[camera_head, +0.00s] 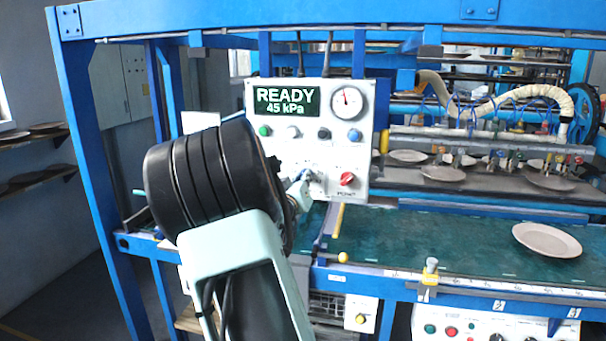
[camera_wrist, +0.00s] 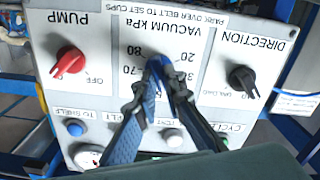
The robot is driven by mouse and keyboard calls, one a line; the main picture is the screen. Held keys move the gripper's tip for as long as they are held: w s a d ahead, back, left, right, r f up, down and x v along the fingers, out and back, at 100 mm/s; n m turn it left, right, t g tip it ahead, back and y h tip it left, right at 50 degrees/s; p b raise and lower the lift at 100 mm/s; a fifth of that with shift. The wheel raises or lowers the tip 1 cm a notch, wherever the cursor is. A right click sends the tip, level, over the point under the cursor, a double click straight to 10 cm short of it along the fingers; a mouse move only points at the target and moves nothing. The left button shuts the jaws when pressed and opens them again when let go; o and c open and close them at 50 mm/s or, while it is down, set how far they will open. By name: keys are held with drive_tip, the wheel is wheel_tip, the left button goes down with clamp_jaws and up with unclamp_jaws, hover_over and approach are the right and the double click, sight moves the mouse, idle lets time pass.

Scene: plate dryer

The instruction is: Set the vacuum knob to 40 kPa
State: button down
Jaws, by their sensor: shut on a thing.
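The control panel (camera_head: 335,150) faces me, and its display (camera_head: 287,102) reads READY and 45 kPa. In the wrist view the panel is upside down, with the VACUUM kPa knob (camera_wrist: 160,62) in the middle, between scale numbers such as 80, 70, 30 and 20. My gripper (camera_wrist: 163,82) is shut on this knob, its two fingers meeting around it. The fingers hide most of the knob, so I cannot read its pointer. In the head view my gripper (camera_head: 306,178) is at the panel's lower part, partly hidden by my arm.
The red PUMP knob (camera_wrist: 69,61) and the black DIRECTION knob (camera_wrist: 243,79) flank the vacuum knob. A row of buttons (camera_wrist: 173,138) lies close to my fingers. A round gauge (camera_head: 346,102) is at the panel's upper right. A green belt (camera_head: 440,240) carries a plate (camera_head: 547,240).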

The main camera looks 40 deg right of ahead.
drive_tip(key=shift+a+n+p, duration=0.1)
drive_tip(key=shift+n+p, duration=0.75)
drive_tip(key=shift+n, duration=0.75)
drive_tip(key=c, duration=2)
unclamp_jaws()
drive_tip(key=v, duration=1.2)
